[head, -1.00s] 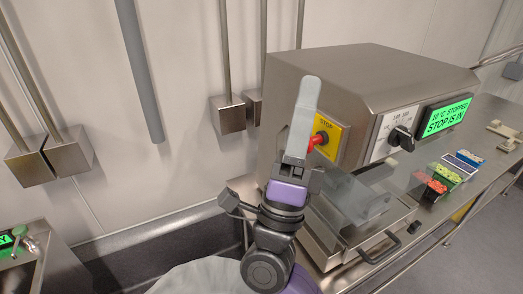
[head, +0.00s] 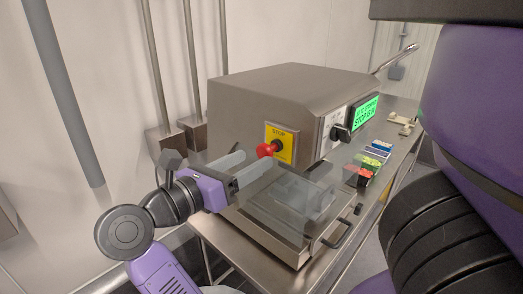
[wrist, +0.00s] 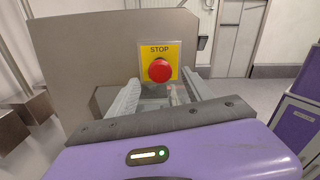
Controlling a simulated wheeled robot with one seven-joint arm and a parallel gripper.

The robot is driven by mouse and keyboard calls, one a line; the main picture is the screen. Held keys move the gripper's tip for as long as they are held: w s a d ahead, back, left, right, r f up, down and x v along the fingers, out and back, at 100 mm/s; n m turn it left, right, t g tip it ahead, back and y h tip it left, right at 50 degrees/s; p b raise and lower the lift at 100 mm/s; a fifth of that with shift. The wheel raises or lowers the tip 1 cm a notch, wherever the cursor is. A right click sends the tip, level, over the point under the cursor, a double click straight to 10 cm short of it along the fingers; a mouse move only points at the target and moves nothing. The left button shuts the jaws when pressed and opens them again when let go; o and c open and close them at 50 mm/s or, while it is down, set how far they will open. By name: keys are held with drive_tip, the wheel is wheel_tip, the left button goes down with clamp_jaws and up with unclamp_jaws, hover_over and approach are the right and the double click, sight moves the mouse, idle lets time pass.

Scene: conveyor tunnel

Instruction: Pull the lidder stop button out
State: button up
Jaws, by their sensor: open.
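The red mushroom-shaped stop button (head: 267,150) sits on a yellow plate marked STOP (head: 281,138) on the side of the steel lidder (head: 290,90). In the wrist view the button (wrist: 160,70) lies ahead, between and beyond the fingers. My gripper (head: 250,163) is open and empty, its two pale fingers pointing at the button, with the tips close to it. I cannot tell whether a finger touches it. The green screen (head: 366,112) is too small to read fully now.
A black knob (head: 340,133) is on the lidder's front. A clear-covered tray (head: 300,200) with a black handle (head: 338,235) lies below the button. Several coloured packs (head: 370,162) stand on the bench to the right. Wall pipes (head: 190,60) rise behind.

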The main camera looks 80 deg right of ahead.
sight(262, 154)
drive_tip(key=p+x, duration=0.1)
drive_tip(key=x, duration=0.4)
drive_tip(key=shift+s+d, duration=0.15)
drive_tip(key=shift+d, duration=0.15)
clamp_jaws()
